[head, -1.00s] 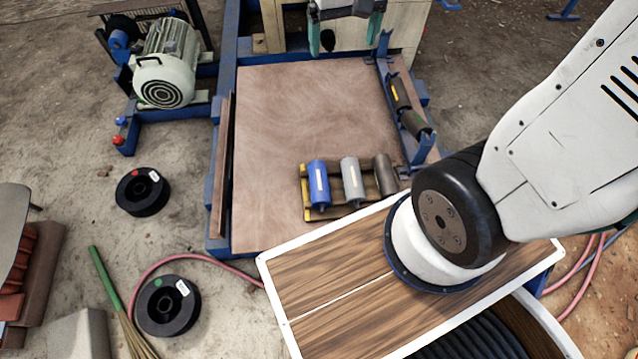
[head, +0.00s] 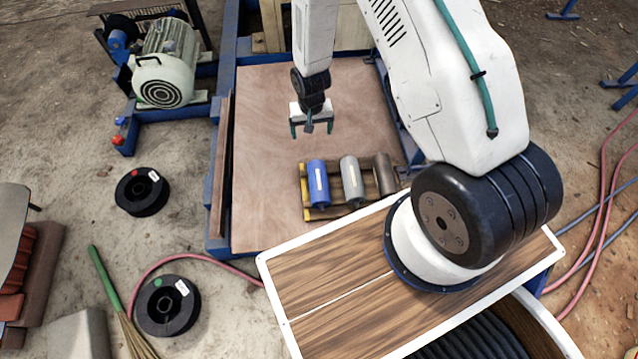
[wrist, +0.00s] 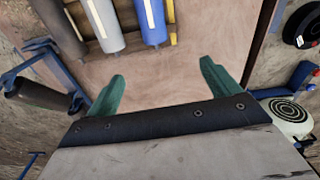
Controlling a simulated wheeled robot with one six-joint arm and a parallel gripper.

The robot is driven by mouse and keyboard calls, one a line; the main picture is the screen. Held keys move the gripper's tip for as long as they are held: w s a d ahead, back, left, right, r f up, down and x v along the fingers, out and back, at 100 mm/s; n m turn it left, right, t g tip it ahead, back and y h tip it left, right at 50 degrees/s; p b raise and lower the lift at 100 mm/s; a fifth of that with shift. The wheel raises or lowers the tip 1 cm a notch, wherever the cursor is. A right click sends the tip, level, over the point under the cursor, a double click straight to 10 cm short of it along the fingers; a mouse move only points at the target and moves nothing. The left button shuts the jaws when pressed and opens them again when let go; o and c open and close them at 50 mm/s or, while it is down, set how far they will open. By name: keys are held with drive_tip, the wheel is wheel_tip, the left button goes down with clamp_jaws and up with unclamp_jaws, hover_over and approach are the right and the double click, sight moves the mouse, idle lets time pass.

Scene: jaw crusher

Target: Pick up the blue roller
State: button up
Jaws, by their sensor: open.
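The blue roller (head: 318,183) lies on a small wooden rack with yellow end pieces (head: 307,212), at the rack's left end in the head view. A grey roller (head: 352,181) and a dark brown roller (head: 384,174) lie beside it. My gripper (head: 312,131) hangs above the brown board, beyond the rollers, with its green fingers apart and nothing between them. In the wrist view the fingers of my gripper (wrist: 163,88) are spread, and the blue roller (wrist: 151,18) shows past them at the top, apart from them.
The brown board (head: 265,130) is bare left of the rack, inside a blue frame (head: 217,232). A motor (head: 166,72) stands at the upper left. Black spools (head: 142,191) lie on the floor. A wooden tabletop (head: 310,290) is in front.

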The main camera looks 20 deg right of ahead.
hover_over(319, 179)
drive_tip(key=shift+m, duration=0.3)
drive_tip(key=f, duration=1.6)
drive_tip(key=shift+s+f, duration=0.25)
drive_tip(key=shift+f, duration=0.05)
drive_tip(key=f, duration=0.7)
drive_tip(key=shift+w+a+f, duration=0.1)
drive_tip(key=shift+w+f, duration=0.05)
drive_tip(key=shift+w, duration=0.1)
drive_tip(key=c, duration=1.7)
